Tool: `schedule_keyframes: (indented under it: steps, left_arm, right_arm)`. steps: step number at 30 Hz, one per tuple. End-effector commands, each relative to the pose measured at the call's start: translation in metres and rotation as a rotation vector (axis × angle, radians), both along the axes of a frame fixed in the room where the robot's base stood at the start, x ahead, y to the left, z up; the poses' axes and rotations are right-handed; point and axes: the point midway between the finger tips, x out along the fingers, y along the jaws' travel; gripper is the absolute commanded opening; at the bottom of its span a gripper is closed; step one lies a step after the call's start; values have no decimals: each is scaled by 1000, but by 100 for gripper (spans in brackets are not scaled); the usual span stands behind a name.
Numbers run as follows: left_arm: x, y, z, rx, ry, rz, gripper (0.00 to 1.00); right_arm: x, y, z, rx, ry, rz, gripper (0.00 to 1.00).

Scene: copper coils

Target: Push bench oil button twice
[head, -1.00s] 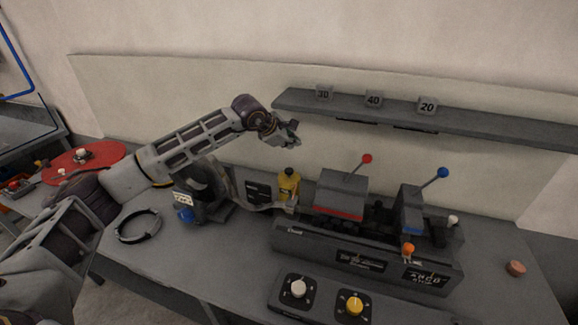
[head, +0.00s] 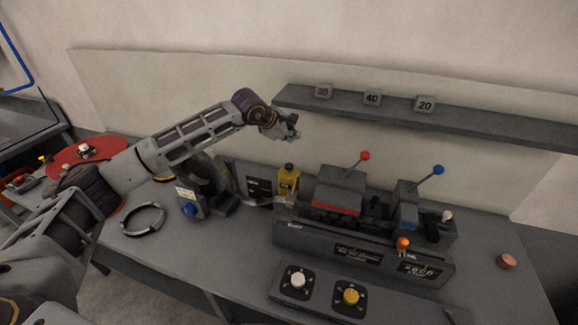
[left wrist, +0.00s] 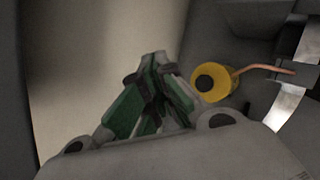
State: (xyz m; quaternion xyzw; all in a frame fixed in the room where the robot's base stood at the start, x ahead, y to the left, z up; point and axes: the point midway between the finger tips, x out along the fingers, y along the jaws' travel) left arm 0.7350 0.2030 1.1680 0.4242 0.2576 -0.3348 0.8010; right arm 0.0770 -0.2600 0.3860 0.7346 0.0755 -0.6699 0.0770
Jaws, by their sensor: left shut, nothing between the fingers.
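The bench oiler is a small yellow can (head: 288,182) with a black button on top (head: 289,166), standing behind the bench machine's left end. In the left wrist view the oiler (left wrist: 227,75) shows from above as a yellow round with the black button (left wrist: 204,84) and a copper-coloured spout. My left gripper (head: 292,127) is above the oiler in the head view, apart from the button. Its green-padded fingers (left wrist: 153,92) are shut with nothing between them, left of the oiler in the wrist view. My right gripper is not in view.
The machine (head: 365,250) has red and blue levers. A shelf (head: 450,119) with number blocks runs along the wall behind. A control panel with white and yellow knobs (head: 322,297) sits in front. A black ring (head: 143,219) and copper piece (head: 506,261) lie on the bench.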

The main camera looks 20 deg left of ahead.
Motion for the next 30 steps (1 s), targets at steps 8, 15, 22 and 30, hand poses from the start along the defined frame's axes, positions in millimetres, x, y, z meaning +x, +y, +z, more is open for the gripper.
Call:
schedule_keyframes:
  steps: [8, 15, 22, 30]
  left_arm:
    - [0, 0, -10, 1, 0, 1, 0]
    - [0, 0, -30, 0, 2, 1, 0]
    - [0, 0, -51, -1, 1, 0, 0]
    - [0, 0, -71, 0, 0, 0, 0]
  right_arm:
    - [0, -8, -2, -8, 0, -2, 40]
    - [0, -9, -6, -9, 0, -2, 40]
    - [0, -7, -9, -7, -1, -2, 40]
    - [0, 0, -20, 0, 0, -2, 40]
